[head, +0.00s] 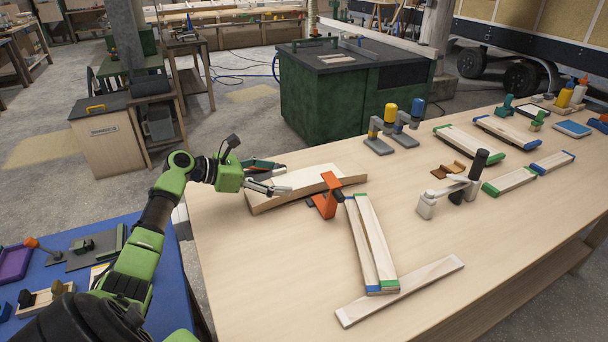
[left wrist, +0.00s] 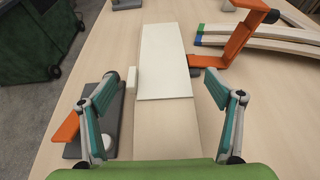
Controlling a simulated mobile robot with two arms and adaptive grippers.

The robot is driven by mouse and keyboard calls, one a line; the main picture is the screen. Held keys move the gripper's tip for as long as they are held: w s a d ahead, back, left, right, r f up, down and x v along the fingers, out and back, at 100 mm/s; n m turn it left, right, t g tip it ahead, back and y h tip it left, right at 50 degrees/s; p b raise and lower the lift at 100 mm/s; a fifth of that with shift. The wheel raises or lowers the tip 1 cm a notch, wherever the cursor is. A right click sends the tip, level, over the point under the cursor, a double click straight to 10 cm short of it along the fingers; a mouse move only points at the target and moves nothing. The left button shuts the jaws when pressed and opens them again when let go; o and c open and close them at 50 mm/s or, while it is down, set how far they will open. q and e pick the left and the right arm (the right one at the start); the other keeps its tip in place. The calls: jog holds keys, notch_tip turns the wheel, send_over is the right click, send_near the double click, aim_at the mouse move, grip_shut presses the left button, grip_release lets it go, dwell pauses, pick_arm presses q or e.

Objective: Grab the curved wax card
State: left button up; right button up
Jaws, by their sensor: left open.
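A pale cream card-like sheet (head: 303,178) lies on a wooden block (head: 335,188) at the left end of the workbench; it looks like the wax card, though its curve is hard to make out. In the left wrist view the sheet (left wrist: 163,55) lies straight ahead, on the plain wood (left wrist: 165,125). A small cream block (left wrist: 131,80) touches or nearly touches its left side. My left gripper (head: 266,177) is open and empty above the near end of the block. Its fingers (left wrist: 162,90) stand wide on either side of the wood. My right gripper is out of view.
An orange clamp (head: 327,196) stands close to the block's right. A grey tool with an orange part (left wrist: 95,128) lies left of the block. Long strips (head: 370,243) lie in front. The bench (head: 490,230) is clear at front right.

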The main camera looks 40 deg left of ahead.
pick_arm(q)
jog(key=shift+x, duration=0.75)
jog(key=shift+a, duration=0.1)
jog(key=c, duration=0.8)
jog(key=shift+c, duration=0.2)
